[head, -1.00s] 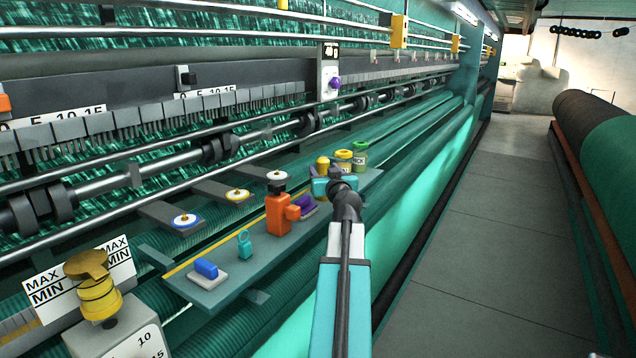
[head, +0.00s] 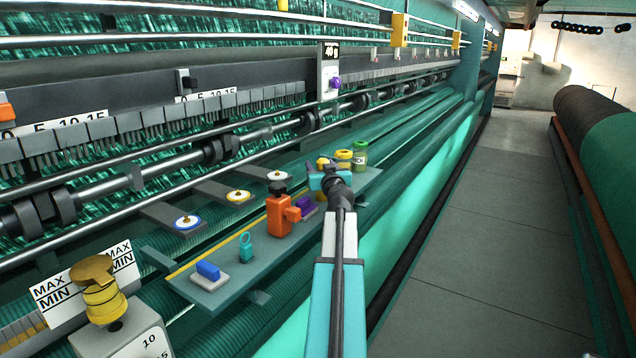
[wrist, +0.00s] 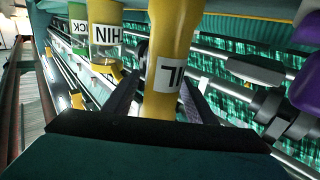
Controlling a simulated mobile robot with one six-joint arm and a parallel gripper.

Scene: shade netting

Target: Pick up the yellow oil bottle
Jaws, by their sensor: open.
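The yellow oil bottle (wrist: 165,75) fills the middle of the wrist view, with a white label that reads partly "IL". My gripper (wrist: 160,98) is open, one dark finger on each side of the bottle. Whether the fingers touch it I cannot tell. In the head view only the top of the bottle (head: 323,162) shows above my teal gripper (head: 325,177), which hides the rest. The bottle stands on the narrow grey-green shelf (head: 222,291).
A yellow-lidded jar (head: 343,158) and a green jar (head: 360,155) stand close behind the bottle. The aisle (head: 460,240) at right is clear.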

